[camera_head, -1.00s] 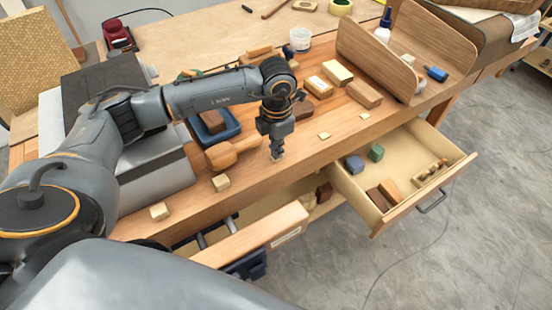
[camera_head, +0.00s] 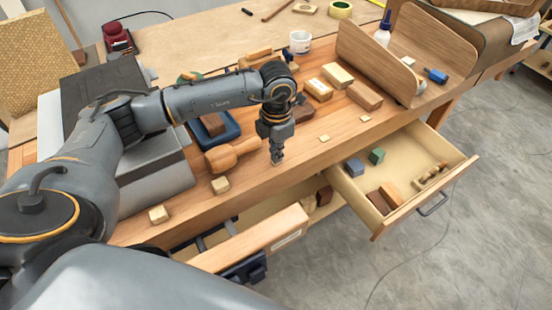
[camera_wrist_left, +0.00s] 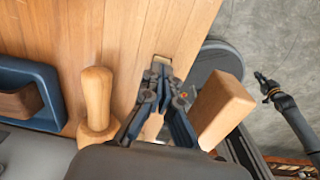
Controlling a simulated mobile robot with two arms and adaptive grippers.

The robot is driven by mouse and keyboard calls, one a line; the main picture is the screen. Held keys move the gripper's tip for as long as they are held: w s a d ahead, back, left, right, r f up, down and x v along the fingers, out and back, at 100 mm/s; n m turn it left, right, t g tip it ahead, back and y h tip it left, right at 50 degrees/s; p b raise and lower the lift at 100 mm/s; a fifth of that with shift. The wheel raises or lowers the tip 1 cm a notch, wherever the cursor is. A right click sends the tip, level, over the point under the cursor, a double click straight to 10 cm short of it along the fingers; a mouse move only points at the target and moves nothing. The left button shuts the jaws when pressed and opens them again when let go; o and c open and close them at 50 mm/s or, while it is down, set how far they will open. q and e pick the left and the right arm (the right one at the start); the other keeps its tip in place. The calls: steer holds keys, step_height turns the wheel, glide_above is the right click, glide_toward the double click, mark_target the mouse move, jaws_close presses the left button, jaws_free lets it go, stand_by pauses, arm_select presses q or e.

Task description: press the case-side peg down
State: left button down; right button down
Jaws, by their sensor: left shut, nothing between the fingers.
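My left gripper (camera_head: 277,158) points straight down at the bench's front edge, its fingers shut and empty. In the left wrist view its fingertips (camera_wrist_left: 160,72) are at a small pale square peg (camera_wrist_left: 163,60); whether they touch it I cannot tell. The fingers mostly hide this peg in the head view. Two pale pegs stand up along the edge, one (camera_head: 221,184) between gripper and grey case (camera_head: 165,172), one (camera_head: 159,214) in front of the case. Two others (camera_head: 324,138) (camera_head: 365,116) to the right look nearly flush. My right gripper (camera_wrist_left: 265,88) is small in the wrist view; its opening is unclear.
A wooden mallet (camera_head: 231,153) lies just left of the gripper, beside a blue tray (camera_head: 229,127). A wooden vise jaw (camera_head: 255,237) juts out at the front. An open drawer (camera_head: 455,166) sticks out at right. Wooden blocks (camera_head: 365,95) lie behind.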

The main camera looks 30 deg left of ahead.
arm_select(q)
step_height(320, 180, up, 7)
steer(key=p, duration=0.3)
steer(key=shift+p, duration=0.35)
stand_by(1.3)
